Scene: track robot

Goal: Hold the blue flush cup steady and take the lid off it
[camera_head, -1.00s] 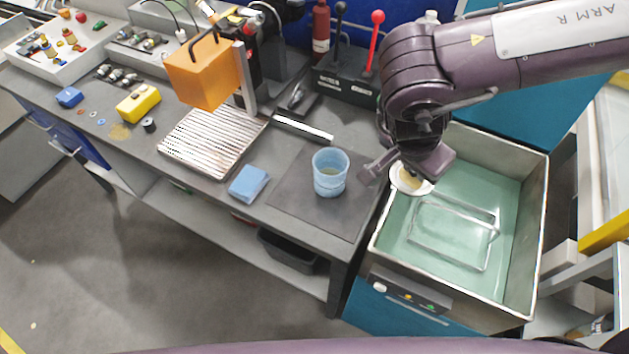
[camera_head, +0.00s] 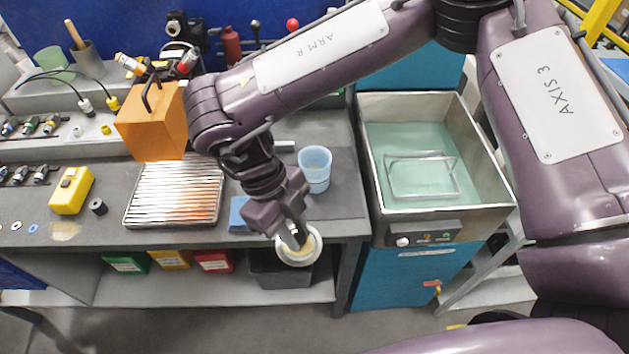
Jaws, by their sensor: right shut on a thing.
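The translucent blue cup (camera_head: 315,170) stands upright and open-topped near the right end of the grey workbench. No gripper touches it. My right gripper (camera_head: 294,232) is shut on a round white lid (camera_head: 314,247) with a tan middle. It holds the lid clear of the cup, in front of the bench's front edge as seen from my head. The gripper covers part of the lid. My left gripper is out of view.
A blue block (camera_head: 238,214), partly behind my right gripper, and a ribbed metal plate (camera_head: 160,194) lie left of the cup. A metal-rimmed basin (camera_head: 365,150) with a wire rack stands to the right. A black bin (camera_head: 265,270) sits below the bench.

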